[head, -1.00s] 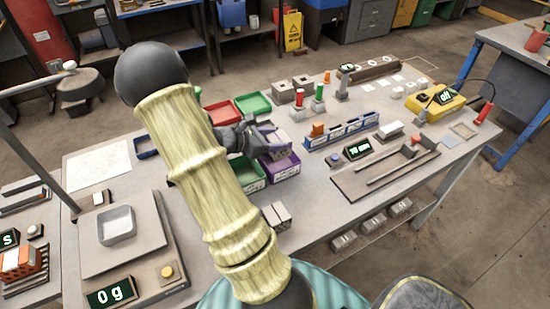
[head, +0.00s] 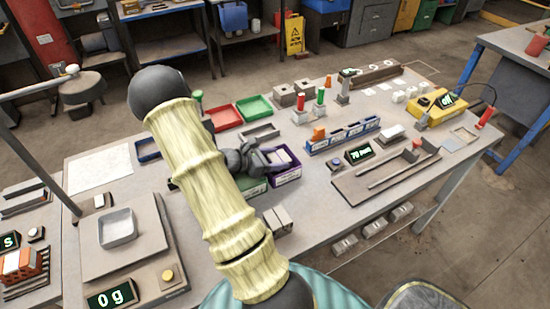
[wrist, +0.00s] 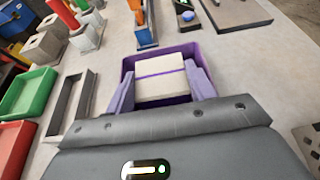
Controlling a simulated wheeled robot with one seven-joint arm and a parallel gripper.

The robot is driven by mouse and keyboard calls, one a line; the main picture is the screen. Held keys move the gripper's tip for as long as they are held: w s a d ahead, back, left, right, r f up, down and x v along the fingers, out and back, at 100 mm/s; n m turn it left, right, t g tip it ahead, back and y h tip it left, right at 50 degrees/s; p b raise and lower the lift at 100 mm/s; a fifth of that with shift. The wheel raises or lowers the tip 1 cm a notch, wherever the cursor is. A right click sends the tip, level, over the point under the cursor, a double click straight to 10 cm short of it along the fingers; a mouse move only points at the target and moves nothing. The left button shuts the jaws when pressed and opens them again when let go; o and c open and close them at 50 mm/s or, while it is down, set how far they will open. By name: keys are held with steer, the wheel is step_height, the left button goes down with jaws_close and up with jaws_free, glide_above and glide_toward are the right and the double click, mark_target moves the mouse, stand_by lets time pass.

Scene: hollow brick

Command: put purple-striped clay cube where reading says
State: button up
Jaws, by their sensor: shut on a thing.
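The purple-striped clay cube (wrist: 160,80) is pale, with a thin purple line across it. It sits between the two fingers of my gripper (wrist: 161,88), which is shut on it. In the wrist view the purple bin (wrist: 128,66) shows around and behind the cube; how high the cube is over the bin floor is hard to tell. In the head view my gripper (head: 268,160) is at the purple bin (head: 288,173), and the cube is mostly hidden. A small display (head: 361,152) appears to read 70 mm. The scale display (head: 111,296) reads 0 g.
A green bin (head: 254,189) is left of the purple one, partly behind my arm. Red (head: 226,117) and green (head: 254,107) trays and a narrow grey tray (head: 261,133) lie behind. A blue rack (head: 343,138) and a rail board (head: 385,176) stand to the right.

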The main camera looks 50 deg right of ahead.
steer(key=shift+f, duration=0.15)
steer(key=o, duration=0.9)
steer(key=shift+r, duration=0.25)
steer(key=v, duration=1.2)
steer(key=shift+d, duration=0.1)
